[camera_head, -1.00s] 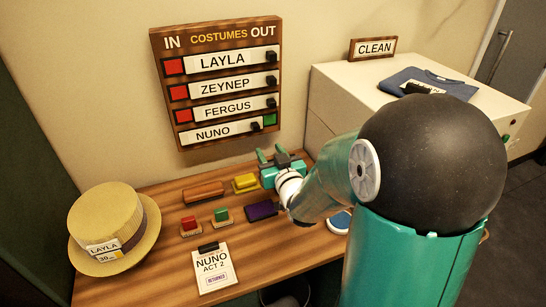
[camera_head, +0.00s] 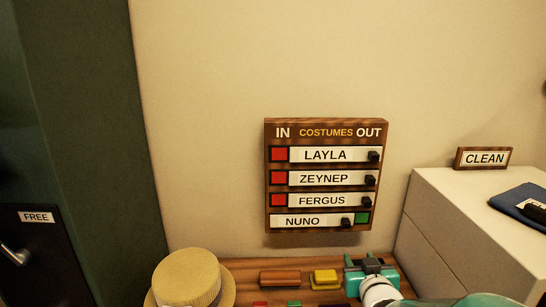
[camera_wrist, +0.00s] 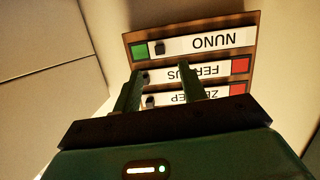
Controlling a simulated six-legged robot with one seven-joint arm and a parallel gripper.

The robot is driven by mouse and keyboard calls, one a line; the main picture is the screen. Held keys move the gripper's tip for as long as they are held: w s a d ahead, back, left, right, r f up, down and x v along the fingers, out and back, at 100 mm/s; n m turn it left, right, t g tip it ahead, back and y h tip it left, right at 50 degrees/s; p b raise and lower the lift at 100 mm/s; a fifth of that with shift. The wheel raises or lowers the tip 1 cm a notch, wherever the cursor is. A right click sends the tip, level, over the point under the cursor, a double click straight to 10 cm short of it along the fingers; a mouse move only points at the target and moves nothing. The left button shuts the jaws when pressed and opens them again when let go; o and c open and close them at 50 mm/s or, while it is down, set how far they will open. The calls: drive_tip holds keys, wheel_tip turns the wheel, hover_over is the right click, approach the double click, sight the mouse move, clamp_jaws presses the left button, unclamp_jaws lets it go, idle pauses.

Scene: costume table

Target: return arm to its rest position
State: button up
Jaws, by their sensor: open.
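My gripper (camera_head: 370,264) is at the lower right in the head view, over the back of the table below the costumes board (camera_head: 325,225). It is empty. In the wrist view, the two dark green fingers of my gripper (camera_wrist: 160,80) stand apart and point toward the board (camera_wrist: 258,25), which appears upside down. My arm runs out of the head view at the bottom right, so most of it is hidden.
The wooden table (camera_head: 240,271) holds an orange-brown block (camera_head: 280,279), a yellow block (camera_head: 325,279) and a straw hat (camera_head: 190,280). A white cabinet (camera_head: 460,240) with a CLEAN sign (camera_head: 484,158) and folded blue cloth (camera_head: 522,203) stands right. A FREE sign (camera_head: 37,217) is left.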

drive_tip(key=s+a+r+g, duration=0.1)
drive_tip(key=s+a+g, duration=0.1)
drive_tip(key=s, duration=0.5)
drive_tip(key=s+a+r+g, duration=0.1)
drive_tip(key=s+g, duration=0.3)
drive_tip(key=s, duration=0.4)
drive_tip(key=s+a+r+g, duration=0.1)
drive_tip(key=s+a+g, duration=0.2)
drive_tip(key=s, duration=0.4)
drive_tip(key=shift+s+a+r+g+y, duration=0.3)
drive_tip(key=shift+a+r+y, duration=0.1)
idle(0.3)
